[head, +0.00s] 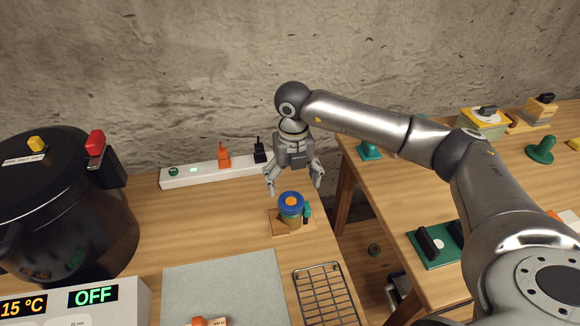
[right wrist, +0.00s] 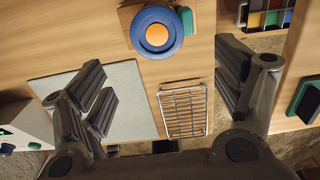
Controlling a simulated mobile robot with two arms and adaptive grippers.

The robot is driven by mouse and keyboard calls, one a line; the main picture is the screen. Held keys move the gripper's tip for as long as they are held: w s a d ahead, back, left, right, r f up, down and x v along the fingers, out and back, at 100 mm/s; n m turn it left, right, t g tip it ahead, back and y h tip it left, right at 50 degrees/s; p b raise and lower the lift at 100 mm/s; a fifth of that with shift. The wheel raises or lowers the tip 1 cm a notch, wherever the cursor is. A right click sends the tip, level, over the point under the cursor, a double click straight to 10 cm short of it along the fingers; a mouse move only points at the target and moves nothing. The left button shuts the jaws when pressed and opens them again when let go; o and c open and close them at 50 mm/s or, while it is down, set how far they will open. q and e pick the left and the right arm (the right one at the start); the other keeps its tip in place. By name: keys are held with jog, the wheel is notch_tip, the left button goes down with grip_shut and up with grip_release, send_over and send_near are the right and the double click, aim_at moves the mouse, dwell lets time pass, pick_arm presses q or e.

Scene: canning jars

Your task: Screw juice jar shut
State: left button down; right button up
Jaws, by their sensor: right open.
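The juice jar (head: 291,215) stands upright in a wooden holder (head: 279,221) with a green clamp piece at its side, near the right edge of the left table. Its lid (head: 291,201) is blue with an orange centre and sits on top of the jar. In the right wrist view the lid (right wrist: 156,32) shows from above at the top of the picture, beyond the fingers. My right gripper (head: 294,188) is open and empty, just above and behind the jar. Its spread fingers (right wrist: 165,95) touch nothing that I can see. My left gripper is out of view.
A black pot (head: 65,210) stands at left behind a display box reading OFF (head: 93,297). A power strip (head: 200,173) lies along the wall. A grey mat (head: 225,285) and wire rack (head: 325,295) lie in front of the jar. A second table (head: 395,185) stands across a gap.

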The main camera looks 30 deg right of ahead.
aim_at(291, 203)
jog(key=f+p, duration=0.1)
jog(key=f, duration=0.5)
jog(key=shift+w, duration=0.2)
jog(key=shift+f, duration=0.4)
jog(key=shift+f+p, duration=0.3)
jog(key=shift+f, duration=0.2)
jog(key=shift+c, duration=1.1)
jog(key=c, duration=1)
jog(key=m, duration=0.2)
jog(key=shift+a+m+p, duration=0.1)
jog(key=shift+m+p, duration=0.25)
jog(key=shift+m, duration=0.05)
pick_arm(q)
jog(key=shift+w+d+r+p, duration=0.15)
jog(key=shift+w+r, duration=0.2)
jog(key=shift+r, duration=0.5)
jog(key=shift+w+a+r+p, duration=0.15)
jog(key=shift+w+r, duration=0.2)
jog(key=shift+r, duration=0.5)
pick_arm(e)
jog(key=shift+m, duration=1.6)
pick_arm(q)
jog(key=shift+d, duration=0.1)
pick_arm(e)
jog(key=o, duration=1.2)
